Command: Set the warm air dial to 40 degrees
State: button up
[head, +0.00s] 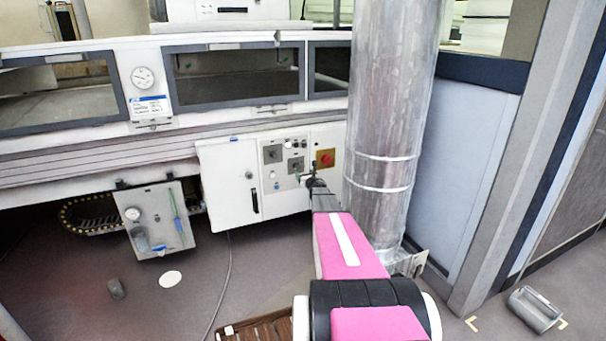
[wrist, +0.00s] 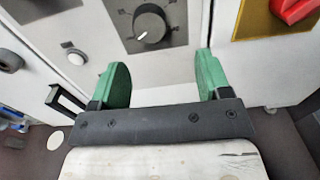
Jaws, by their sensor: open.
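A black round dial (wrist: 152,25) with a white pointer mark and a ring of scale marks sits on a grey plate on the white control panel. Its scale figures are too small to read. My gripper (wrist: 163,64) is open and empty, its two green fingers apart, short of the dial in the wrist view and to either side below it. In the head view two dial plates show on the panel, an upper left one (head: 272,154) and a lower right one (head: 296,165). I cannot read which is labelled warm air. My gripper is small there, at the panel (head: 314,183).
A red stop button (wrist: 292,9) on a yellow plate is right of the dial. A black door handle (wrist: 66,104) and a small knob (wrist: 75,56) are to the left. A large metal duct (head: 385,150) stands right of the panel, close to my arm.

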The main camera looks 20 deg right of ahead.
jog(key=s, duration=0.6)
jog(key=shift+s+d, duration=0.2)
jog(key=shift+s, duration=0.15)
dwell(0.5)
jog(key=s, duration=1.1)
jog(key=shift+r, duration=0.2)
jog(key=shift+w+d, duration=0.1)
jog(key=shift+w, duration=0.05)
